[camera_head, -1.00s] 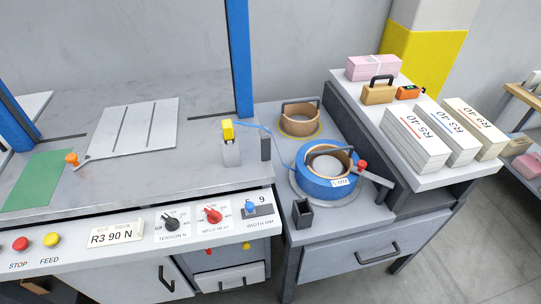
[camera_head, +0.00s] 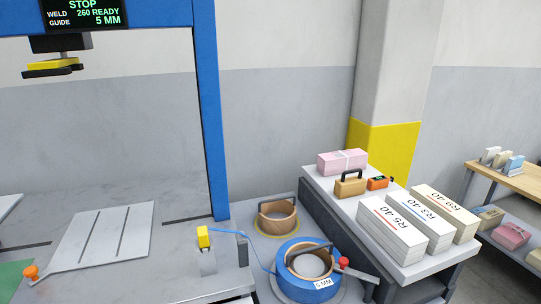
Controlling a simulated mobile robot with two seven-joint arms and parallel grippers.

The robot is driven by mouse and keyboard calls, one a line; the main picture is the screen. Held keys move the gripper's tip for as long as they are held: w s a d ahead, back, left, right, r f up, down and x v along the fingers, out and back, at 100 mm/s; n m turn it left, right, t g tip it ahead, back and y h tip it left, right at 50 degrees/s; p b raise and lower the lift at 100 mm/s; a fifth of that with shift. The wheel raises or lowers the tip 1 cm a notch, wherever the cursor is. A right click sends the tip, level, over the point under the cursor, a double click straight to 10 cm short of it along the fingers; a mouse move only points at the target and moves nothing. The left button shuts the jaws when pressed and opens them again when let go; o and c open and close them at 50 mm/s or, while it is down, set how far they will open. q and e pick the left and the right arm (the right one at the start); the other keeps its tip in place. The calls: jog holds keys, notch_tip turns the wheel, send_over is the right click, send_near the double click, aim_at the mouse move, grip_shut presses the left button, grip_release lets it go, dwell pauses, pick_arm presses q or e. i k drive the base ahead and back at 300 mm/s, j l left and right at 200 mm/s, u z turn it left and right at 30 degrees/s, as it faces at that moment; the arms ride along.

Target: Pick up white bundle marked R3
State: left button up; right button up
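The white bundle marked R3-40 (camera_head: 424,225) lies on the grey side bench, in the middle of a row of three paper bundles. The white R5-40 bundle (camera_head: 390,231) is on its left and the cream R9-40 bundle (camera_head: 450,213) is on its right. They sit close side by side, with printed labels on top. Neither of my grippers shows in the head view.
A pink bundle (camera_head: 342,161), a tan handled block (camera_head: 350,185) and an orange device (camera_head: 378,183) stand behind the row on the side bench (camera_head: 315,190). A blue strap reel (camera_head: 308,275) and the strapping machine's blue frame (camera_head: 209,120) are to the left. A wooden shelf (camera_head: 515,180) stands at right.

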aim_at(441, 233)
jog(key=z, duration=1.25)
